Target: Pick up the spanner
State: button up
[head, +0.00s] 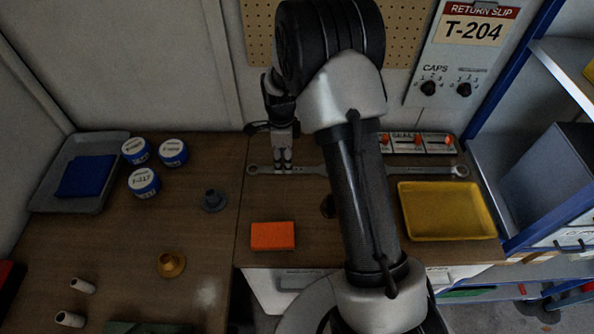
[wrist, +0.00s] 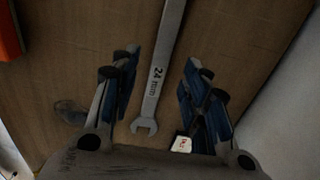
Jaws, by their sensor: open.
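The spanner (head: 318,170) is a long grey metal wrench lying flat across the back of the wooden bench. My arm hides its middle in the head view. In the wrist view the spanner (wrist: 157,80) runs between my two fingers, with its open jaw toward the bottom and "24 mm" marked on its shank. My gripper (head: 283,166) points down over the left part of the spanner. In the wrist view my gripper (wrist: 161,66) is open, with a gap on both sides of the shank. I cannot tell how far the fingertips are above the bench.
An orange block (head: 272,236) and a grey flanged part (head: 214,200) lie nearby. A yellow tray (head: 447,211) sits right, below a panel of red switches (head: 420,143). Several blue-and-white tubs, including one (head: 143,183), and a grey tray (head: 101,148) stand left. The wall is close behind.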

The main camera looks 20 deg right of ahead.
notch_tip(320, 180, down, 3)
jog(key=shift+w+d+f+b, duration=0.1)
jog(key=shift+f+b, duration=0.1)
jog(key=shift+b, duration=0.15)
jog(key=shift+c, duration=0.4)
grip_shut()
